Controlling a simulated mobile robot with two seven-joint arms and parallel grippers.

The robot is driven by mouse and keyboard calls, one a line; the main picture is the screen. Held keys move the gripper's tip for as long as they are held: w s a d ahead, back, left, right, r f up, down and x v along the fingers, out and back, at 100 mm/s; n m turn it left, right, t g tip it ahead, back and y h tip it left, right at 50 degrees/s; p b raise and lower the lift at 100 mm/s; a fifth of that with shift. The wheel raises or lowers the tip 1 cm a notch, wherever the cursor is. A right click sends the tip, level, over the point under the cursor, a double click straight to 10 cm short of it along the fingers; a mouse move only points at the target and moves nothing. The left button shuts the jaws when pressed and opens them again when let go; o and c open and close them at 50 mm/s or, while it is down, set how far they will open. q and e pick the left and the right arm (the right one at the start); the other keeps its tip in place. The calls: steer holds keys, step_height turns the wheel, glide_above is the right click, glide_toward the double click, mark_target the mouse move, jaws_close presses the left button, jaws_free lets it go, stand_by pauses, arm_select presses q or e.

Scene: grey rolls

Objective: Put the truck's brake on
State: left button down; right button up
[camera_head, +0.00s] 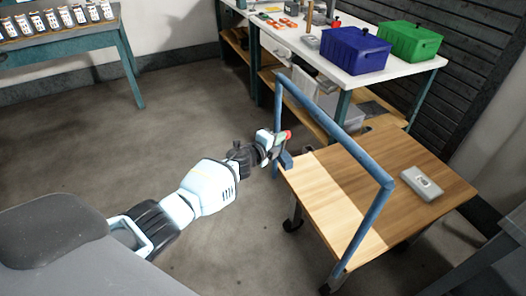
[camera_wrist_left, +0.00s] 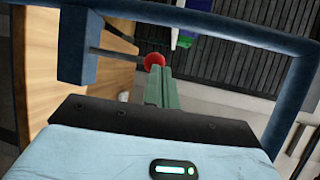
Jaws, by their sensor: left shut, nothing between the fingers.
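The truck (camera_head: 345,195) is a wooden platform with a blue tube handle (camera_head: 335,125) and dark castors. On the handle's left post is a blue block (camera_head: 286,160), which also shows in the left wrist view (camera_wrist_left: 76,45). A thin rod runs from it to a red knob (camera_wrist_left: 154,60), the brake lever's end. The red knob also shows in the head view (camera_head: 287,134). My left gripper (camera_head: 279,139) is shut and empty at the knob. Its greenish fingers (camera_wrist_left: 158,82) point at the knob; I cannot tell whether they touch. My right gripper is out of view.
A grey box (camera_head: 424,184) lies on the truck's platform. Behind stands a white-topped bench (camera_head: 305,58) with a blue crate (camera_head: 354,50) and a green crate (camera_head: 408,41). Another table (camera_head: 60,45) is at the upper left. The floor (camera_head: 150,140) left of the truck is clear.

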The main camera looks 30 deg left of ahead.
arm_select(q)
steer(key=w+d+b, duration=0.1)
steer(key=w+d, duration=0.1)
steer(key=shift+w+d, duration=0.1)
steer(key=shift+w, duration=0.25)
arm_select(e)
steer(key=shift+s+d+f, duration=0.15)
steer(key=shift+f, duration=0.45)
arm_select(q)
steer(key=shift+d+r, duration=0.1)
steer(key=shift+r, duration=0.1)
steer(key=shift+r, duration=0.1)
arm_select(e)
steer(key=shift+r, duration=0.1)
arm_select(q)
steer(key=s+a+r+p, duration=0.1)
steer(key=s+r+p, duration=0.6)
steer(key=s, duration=0.4)
steer(key=shift+s+a+r+p, duration=0.2)
steer(key=shift+a+r+p, duration=0.1)
steer(key=shift+p, duration=0.35)
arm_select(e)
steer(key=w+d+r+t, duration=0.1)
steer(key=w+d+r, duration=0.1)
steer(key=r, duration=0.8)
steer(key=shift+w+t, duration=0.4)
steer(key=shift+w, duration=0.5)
